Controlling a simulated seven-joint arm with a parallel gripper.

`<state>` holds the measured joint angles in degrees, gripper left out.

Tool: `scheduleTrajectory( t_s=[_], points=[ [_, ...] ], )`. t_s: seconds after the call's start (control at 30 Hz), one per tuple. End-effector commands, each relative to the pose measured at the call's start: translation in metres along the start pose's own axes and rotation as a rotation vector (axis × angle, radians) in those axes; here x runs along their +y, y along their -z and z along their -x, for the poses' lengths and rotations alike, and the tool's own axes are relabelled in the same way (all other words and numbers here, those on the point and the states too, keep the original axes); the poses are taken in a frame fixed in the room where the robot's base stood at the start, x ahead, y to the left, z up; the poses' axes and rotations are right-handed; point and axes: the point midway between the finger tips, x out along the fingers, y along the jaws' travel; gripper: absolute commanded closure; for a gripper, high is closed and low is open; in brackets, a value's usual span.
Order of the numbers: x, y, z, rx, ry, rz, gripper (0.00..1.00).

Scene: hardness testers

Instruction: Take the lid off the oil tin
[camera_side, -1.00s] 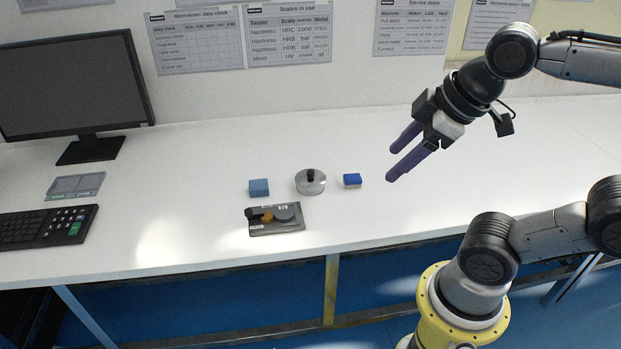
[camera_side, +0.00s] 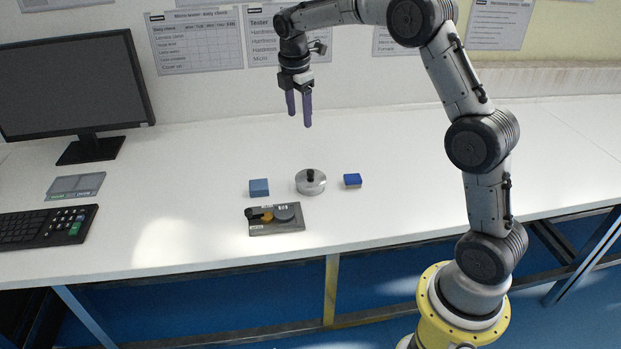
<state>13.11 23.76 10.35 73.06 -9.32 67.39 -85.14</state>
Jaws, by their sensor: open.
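The oil tin (camera_side: 311,187) is a low round silver tin standing on the white bench. Its lid (camera_side: 310,175) is on top and has a black knob. My gripper (camera_side: 299,120) has two purple fingers pointing down, apart and empty. It hangs in the air above the tin, with a clear gap between the fingertips and the knob.
A light blue block (camera_side: 259,188) stands left of the tin and a darker blue block (camera_side: 352,181) to its right. A grey tray with small parts (camera_side: 277,227) lies in front. A monitor (camera_side: 75,85), keyboard (camera_side: 48,227) and grey pad (camera_side: 75,186) are at left. The bench's right side is clear.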

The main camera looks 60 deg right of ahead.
Motion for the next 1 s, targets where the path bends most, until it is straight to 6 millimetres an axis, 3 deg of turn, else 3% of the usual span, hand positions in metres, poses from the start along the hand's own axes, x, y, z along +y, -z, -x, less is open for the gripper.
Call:
scheduleTrajectory(
  t_s=[0.03, 0.1, 0.2, 0.37, 0.7, 1.0],
  points=[
    [0.004, -0.003, -0.021, -0.002, 0.032, -0.007, 0.36],
    [0.004, -0.006, -0.040, -0.004, 0.066, -0.014, 0.36],
    [0.001, -0.009, -0.059, -0.004, 0.101, -0.020, 0.36],
    [-0.002, -0.011, -0.077, -0.005, 0.112, -0.027, 0.36],
    [-0.009, -0.011, -0.136, -0.005, 0.111, -0.027, 0.36],
    [-0.010, -0.011, -0.158, -0.005, 0.111, -0.026, 0.36]
  ],
)
